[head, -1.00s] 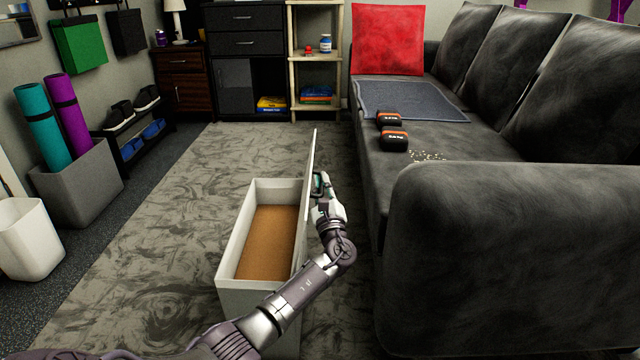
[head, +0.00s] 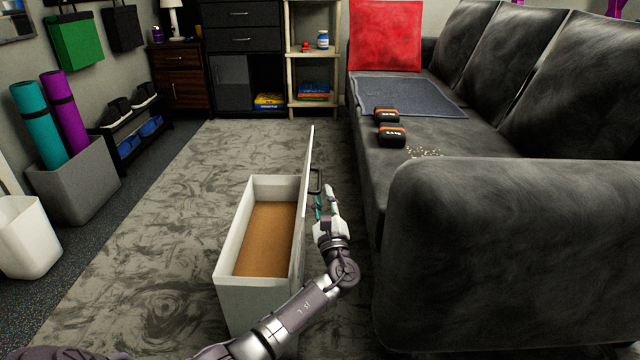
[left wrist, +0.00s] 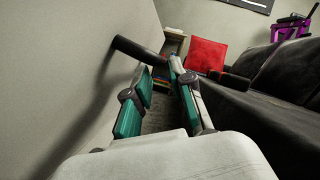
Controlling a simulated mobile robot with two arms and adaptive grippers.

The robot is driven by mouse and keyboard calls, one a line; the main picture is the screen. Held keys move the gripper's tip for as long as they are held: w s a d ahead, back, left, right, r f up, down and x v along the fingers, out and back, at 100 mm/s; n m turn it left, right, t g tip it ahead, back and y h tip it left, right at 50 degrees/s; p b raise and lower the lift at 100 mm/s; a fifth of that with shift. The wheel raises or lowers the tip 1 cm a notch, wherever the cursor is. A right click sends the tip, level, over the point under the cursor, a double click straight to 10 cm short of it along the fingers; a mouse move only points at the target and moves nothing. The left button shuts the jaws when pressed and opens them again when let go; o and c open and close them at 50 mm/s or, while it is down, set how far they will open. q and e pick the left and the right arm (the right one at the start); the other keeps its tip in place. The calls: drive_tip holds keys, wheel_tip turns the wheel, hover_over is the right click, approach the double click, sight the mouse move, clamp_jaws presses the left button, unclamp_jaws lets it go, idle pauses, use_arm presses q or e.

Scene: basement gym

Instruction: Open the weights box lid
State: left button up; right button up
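The weights box (head: 228,240) is a long white box on the rug, open at the top, with a bare brown bottom inside. Its lid (head: 307,190) stands about upright along the box's right side, seen nearly edge-on. A dark handle (head: 317,180) sticks out from the lid's outer face; it also shows in the left wrist view (left wrist: 138,50). My left gripper (head: 324,200) is right of the lid, just below and nearer than the handle. In the left wrist view its teal-padded fingers (left wrist: 162,80) are apart with nothing between them. My right gripper is not in view.
The dark sofa (head: 480,230) stands close to the right of my left gripper, leaving a narrow gap beside the lid. The rug (head: 160,210) left of the box is clear.

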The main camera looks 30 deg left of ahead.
use_arm(q)
drive_tip(key=v, duration=0.6)
drive_tip(key=shift+d, duration=0.15)
drive_tip(key=shift+s+f, duration=0.1)
drive_tip(key=shift+s, duration=0.05)
